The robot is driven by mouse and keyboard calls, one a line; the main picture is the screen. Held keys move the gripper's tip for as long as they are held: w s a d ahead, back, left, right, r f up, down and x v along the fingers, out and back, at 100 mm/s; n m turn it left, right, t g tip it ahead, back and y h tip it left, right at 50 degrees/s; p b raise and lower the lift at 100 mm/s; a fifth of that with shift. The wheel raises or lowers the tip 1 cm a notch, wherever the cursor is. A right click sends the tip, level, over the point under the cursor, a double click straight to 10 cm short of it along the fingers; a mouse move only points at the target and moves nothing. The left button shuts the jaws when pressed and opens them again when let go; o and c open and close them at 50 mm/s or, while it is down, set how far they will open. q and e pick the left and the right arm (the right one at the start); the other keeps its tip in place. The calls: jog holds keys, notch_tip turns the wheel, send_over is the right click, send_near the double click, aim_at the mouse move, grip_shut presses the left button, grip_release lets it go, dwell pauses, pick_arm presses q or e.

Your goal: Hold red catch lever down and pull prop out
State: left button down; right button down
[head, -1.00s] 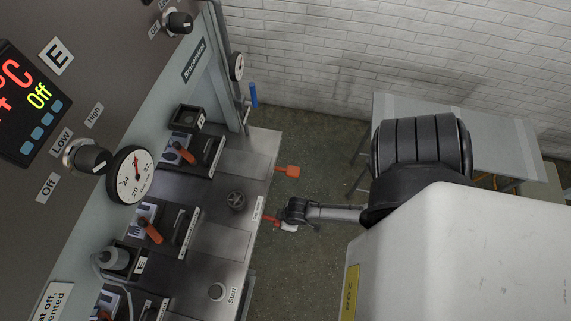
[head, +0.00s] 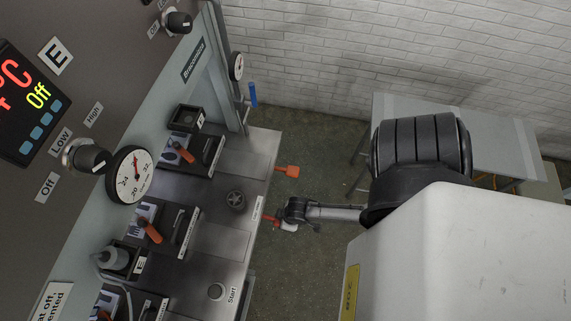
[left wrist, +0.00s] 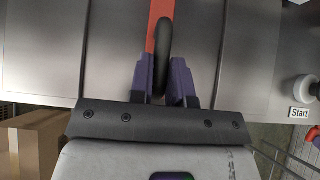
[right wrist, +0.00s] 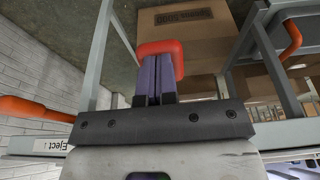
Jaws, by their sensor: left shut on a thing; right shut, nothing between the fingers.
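In the left wrist view my left gripper (left wrist: 163,75) is shut on a dark rounded grip (left wrist: 164,35), which stands against a red-orange bar (left wrist: 154,22). In the right wrist view my right gripper (right wrist: 157,68) is shut and empty, its fingertips at a red lever end (right wrist: 178,50). Contact there is hard to tell. In the head view a red lever (head: 269,219) sticks out from the press table's edge. A small dark gripper end beside it is partly hidden, and I cannot tell which arm it belongs to. I cannot identify the prop with certainty.
An orange handle (head: 288,171) sticks out farther along the steel table (head: 226,244); it also shows in the right wrist view (right wrist: 35,108) by an Eject label. A cardboard box (right wrist: 190,35) is below.

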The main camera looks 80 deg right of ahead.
pick_arm(q)
jog(key=shift+f, duration=0.1)
pick_arm(e)
jog(key=shift+w+r+v, duration=0.1)
jog(key=shift+w+v, duration=0.2)
jog(key=shift+v, duration=0.95)
jog(key=shift+w+r+v, duration=0.1)
jog(key=shift+w+v, duration=0.2)
jog(key=shift+v, duration=0.9)
jog(key=shift+w+v, duration=0.3)
jog(key=shift+v, duration=0.95)
pick_arm(q)
jog(key=c, duration=0.7)
grip_release()
jog(key=shift+s+r, duration=0.65)
jog(key=shift+r, duration=0.4)
jog(key=shift+s+r, duration=0.65)
jog(key=shift+r, duration=0.35)
jog(key=shift+s+r, duration=0.65)
jog(key=shift+r, duration=0.4)
